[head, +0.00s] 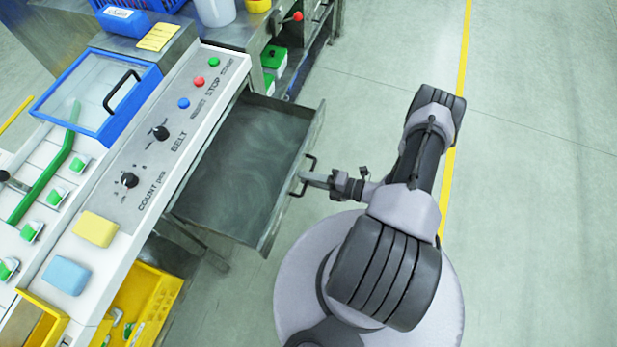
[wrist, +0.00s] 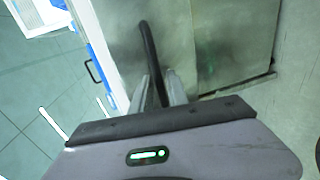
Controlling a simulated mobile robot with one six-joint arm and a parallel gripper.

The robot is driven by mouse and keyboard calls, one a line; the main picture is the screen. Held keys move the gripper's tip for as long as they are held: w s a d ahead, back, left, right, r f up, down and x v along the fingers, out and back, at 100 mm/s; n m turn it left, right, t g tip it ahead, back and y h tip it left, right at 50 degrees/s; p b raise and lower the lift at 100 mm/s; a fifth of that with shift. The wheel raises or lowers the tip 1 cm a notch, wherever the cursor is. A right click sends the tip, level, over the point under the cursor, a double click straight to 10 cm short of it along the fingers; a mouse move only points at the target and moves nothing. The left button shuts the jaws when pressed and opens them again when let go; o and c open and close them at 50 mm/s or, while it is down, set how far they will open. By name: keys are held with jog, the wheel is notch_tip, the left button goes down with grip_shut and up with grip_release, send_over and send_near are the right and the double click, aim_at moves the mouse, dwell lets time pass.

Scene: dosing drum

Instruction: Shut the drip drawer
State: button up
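The drip drawer (head: 240,165) is a grey metal tray pulled well out of the front of the machine, under the sloped control panel. It looks empty. Its black bar handle (head: 308,165) is on the outer front face; the handle also shows in the wrist view (wrist: 149,48). My gripper (head: 306,180) is at this handle, reaching in from the right. In the wrist view, my gripper's fingers (wrist: 158,82) stand close together on either side of the bar and appear shut on it. Their exact contact is partly hidden.
The control panel (head: 150,150) with buttons and knobs lies above the drawer's inner edge. A yellow crate (head: 150,295) stands low at left, below the counter. Green-topped containers (head: 272,60) sit on shelves beyond the drawer. The floor at right is clear.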

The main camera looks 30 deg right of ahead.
grip_shut()
dwell(1.3)
